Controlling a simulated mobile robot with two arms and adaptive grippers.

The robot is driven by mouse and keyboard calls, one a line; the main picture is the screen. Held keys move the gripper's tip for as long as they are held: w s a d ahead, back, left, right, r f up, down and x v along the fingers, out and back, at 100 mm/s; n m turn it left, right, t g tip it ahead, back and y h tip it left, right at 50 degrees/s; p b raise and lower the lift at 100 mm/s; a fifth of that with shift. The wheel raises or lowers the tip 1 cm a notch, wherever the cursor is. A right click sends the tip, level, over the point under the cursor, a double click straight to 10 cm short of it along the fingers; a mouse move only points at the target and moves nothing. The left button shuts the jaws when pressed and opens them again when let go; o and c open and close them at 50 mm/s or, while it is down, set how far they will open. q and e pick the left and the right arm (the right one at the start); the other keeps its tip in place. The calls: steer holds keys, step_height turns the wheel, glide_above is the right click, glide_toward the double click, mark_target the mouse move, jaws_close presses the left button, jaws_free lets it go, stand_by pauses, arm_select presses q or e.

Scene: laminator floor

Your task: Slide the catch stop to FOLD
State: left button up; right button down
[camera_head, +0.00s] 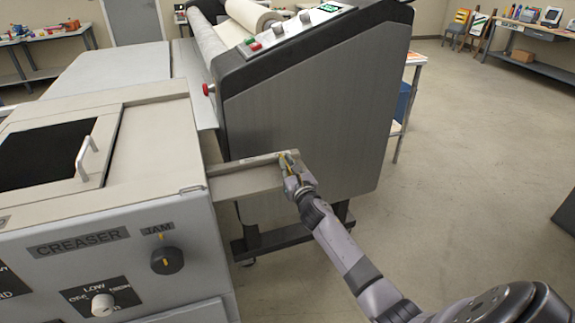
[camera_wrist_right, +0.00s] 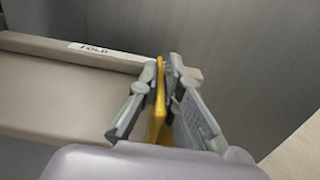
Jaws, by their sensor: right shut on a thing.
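The catch stop (camera_wrist_right: 157,108) is a thin yellow plate standing upright. It sits near the end of the beige catch tray (camera_head: 240,183), which juts out to the right of the creaser. My right gripper (camera_head: 288,160) is at the tray's outer end, with its fingers shut on the stop. The wrist view shows the fingers (camera_wrist_right: 165,95) on both sides of the yellow plate and hiding part of it. A white FOLD label (camera_wrist_right: 95,48) lies on the tray's rim, left of the stop in that view and apart from it. My left gripper is out of view.
The creaser (camera_head: 90,250) with its knobs stands at left. The tall grey laminator (camera_head: 300,125) rises close behind the tray. Workbenches stand along the back.

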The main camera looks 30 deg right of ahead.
mark_target(254, 182)
steer(key=a, duration=0.3)
steer(key=w+a+b, duration=0.1)
steer(key=a, duration=0.2)
steer(key=w+a, duration=0.1)
steer(key=a, duration=0.3)
steer(key=shift+w, duration=0.2)
steer(key=c, duration=1.8)
jaws_free()
steer(key=shift+a, duration=0.15)
steer(key=shift+o, duration=0.2)
steer(key=v, duration=1.2)
steer(key=shift+f, duration=0.1)
